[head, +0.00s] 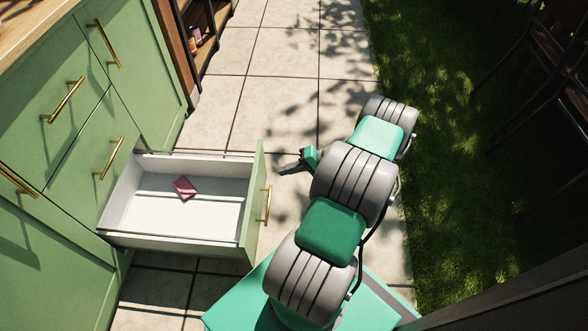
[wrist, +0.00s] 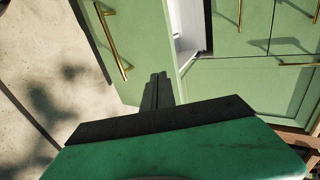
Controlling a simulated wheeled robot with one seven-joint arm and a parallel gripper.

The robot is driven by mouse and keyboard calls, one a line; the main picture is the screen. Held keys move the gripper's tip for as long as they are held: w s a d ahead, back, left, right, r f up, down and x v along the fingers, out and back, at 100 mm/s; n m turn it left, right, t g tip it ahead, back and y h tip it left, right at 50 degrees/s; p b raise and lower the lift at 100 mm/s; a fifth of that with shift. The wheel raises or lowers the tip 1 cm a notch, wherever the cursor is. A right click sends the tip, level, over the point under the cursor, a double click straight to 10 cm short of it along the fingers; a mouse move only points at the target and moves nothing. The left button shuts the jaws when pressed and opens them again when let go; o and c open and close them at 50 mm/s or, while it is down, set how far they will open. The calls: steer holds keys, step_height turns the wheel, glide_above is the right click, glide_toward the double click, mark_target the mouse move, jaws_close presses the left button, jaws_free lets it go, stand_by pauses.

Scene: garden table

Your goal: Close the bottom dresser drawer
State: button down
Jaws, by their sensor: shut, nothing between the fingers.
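The bottom drawer (head: 190,200) of the green dresser (head: 75,120) stands pulled well out, with its white inside showing. A small pink item (head: 184,188) lies in it. Its green front (head: 254,205) carries a brass handle (head: 266,205). My gripper (head: 282,171) is just to the right of the drawer front, near its far end in the head view. In the wrist view my gripper (wrist: 158,78) is shut and empty, its fingers overlapping the edge of the drawer front (wrist: 140,45). I cannot tell whether they touch it. The handle (wrist: 113,40) shows left of the fingers.
Upper dresser doors and drawers with brass handles (head: 64,100) look shut. Paved floor (head: 270,55) is open beyond the drawer. Grass (head: 450,160) lies to the right, with dark chairs (head: 540,60) at the upper right. A brown shelf (head: 203,45) stands past the dresser.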

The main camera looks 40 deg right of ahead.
mark_target(257, 174)
steer(key=x, duration=0.2)
steer(key=b+x, duration=0.1)
steer(key=x, duration=0.1)
steer(key=r+x, duration=0.1)
steer(key=x, duration=0.1)
steer(key=shift+w+a+b, duration=0.3)
steer(key=shift+b, duration=0.05)
steer(key=shift+w+a+r, duration=0.15)
steer(key=shift+w+a, duration=0.15)
steer(key=shift+w, duration=0.05)
